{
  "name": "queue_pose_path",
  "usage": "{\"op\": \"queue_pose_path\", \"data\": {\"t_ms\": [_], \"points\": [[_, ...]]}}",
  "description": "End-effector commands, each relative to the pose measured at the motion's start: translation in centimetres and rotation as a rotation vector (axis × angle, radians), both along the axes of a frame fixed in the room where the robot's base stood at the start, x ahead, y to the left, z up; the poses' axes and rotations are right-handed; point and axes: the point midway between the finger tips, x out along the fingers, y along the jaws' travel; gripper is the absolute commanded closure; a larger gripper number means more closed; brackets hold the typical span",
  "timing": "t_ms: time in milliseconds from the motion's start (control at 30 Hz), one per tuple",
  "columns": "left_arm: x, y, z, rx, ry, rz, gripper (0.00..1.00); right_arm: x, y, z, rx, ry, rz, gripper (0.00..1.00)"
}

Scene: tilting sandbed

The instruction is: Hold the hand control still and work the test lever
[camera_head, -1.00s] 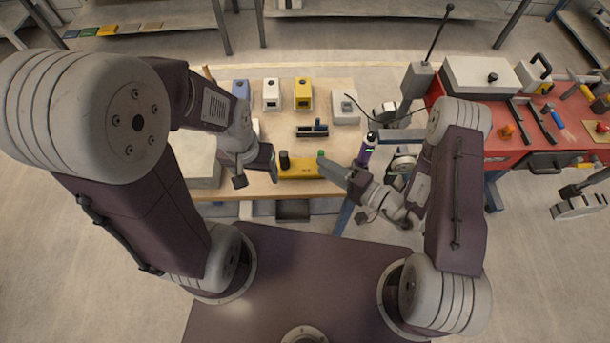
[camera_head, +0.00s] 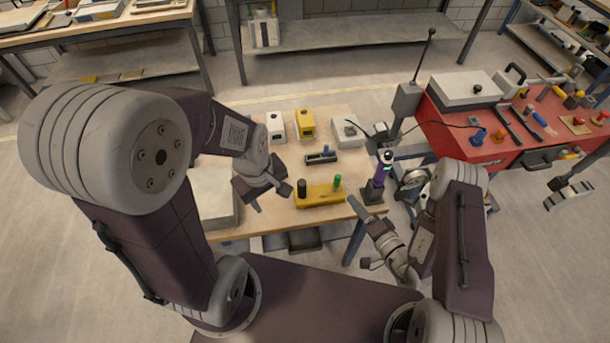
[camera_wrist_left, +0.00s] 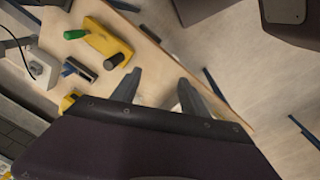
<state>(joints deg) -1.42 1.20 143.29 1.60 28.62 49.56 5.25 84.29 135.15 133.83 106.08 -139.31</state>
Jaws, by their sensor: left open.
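A yellow block (camera_head: 318,197) lies on the wooden bench, with an upright black knob (camera_head: 302,188) at its left and a green-topped lever (camera_head: 337,182) at its right. It also shows in the left wrist view (camera_wrist_left: 105,40). A purple and black upright handle (camera_head: 380,172) stands on a dark base at the bench's right end. I cannot tell for sure which one is the hand control. My left gripper (camera_head: 270,198) is open and empty, just left of the yellow block; its fingers show apart in the wrist view (camera_wrist_left: 158,86). My right gripper (camera_head: 358,208) is below the purple handle; its jaw opening is unclear.
Behind the yellow block are a dark box with a blue part (camera_head: 321,157), a yellow box (camera_head: 306,124), a white box (camera_head: 276,126) and a grey box (camera_head: 346,131). A red tool bench (camera_head: 500,140) with tools is at right.

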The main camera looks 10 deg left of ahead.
Motion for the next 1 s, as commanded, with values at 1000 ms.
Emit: {"op": "queue_pose_path", "data": {"t_ms": [1000], "points": [[13.9,-4.8,-8.6,-0.092,0.11,1.71,0.48,0.0,0.0,0.0,0.001,0.001,0.0,0.64]]}}
